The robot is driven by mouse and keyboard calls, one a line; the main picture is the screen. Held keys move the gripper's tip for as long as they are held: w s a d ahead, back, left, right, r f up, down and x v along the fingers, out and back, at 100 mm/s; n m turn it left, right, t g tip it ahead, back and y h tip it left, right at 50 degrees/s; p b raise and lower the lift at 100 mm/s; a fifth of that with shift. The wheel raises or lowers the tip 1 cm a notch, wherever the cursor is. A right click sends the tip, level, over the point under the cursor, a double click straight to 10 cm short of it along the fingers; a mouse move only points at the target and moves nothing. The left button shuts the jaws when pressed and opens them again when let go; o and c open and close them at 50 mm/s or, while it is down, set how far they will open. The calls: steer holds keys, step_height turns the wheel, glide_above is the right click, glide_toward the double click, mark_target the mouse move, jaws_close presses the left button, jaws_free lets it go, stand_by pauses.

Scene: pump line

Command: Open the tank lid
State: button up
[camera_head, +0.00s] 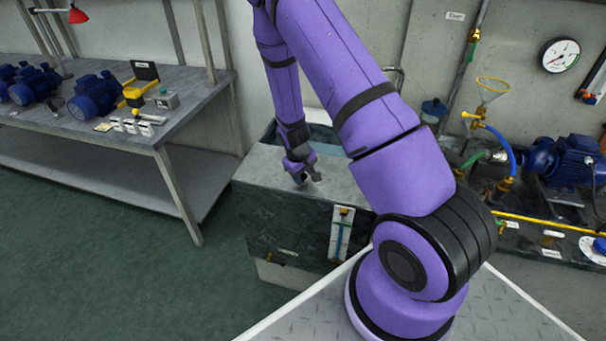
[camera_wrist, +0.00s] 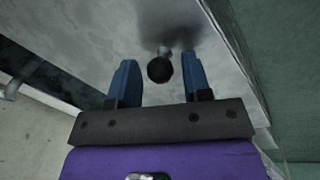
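The tank (camera_head: 285,228) is a dark box in the middle of the head view, with a sight gauge (camera_head: 341,233) on its front. Its grey lid (camera_head: 262,168) lies flat on top. In the wrist view the lid (camera_wrist: 225,85) carries a round dark knob (camera_wrist: 160,69) on a short stem. My gripper (camera_head: 306,180) points down just above the lid. In the wrist view my gripper (camera_wrist: 158,60) has its two blue fingers apart, one on each side of the knob.
A workbench (camera_head: 190,88) with blue pumps (camera_head: 94,96) and small parts stands at the left. Pipes, a funnel (camera_head: 491,85), a blue pump (camera_head: 565,160) and a pressure gauge (camera_head: 560,55) are at the right. Green floor (camera_head: 120,260) is clear at the front left.

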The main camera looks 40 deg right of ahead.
jaws_close()
steer(key=w+d, duration=1.1)
steer(key=d, duration=0.3)
steer(key=shift+d, duration=0.15)
steer(key=shift+w, duration=0.1)
steer(key=shift+o, duration=1.3)
jaws_free()
steer(key=shift+r, duration=0.1)
step_height(320, 180, up, 10)
steer(key=a, duration=0.2)
steer(key=shift+r, duration=0.2)
steer(key=shift+a+r, duration=0.1)
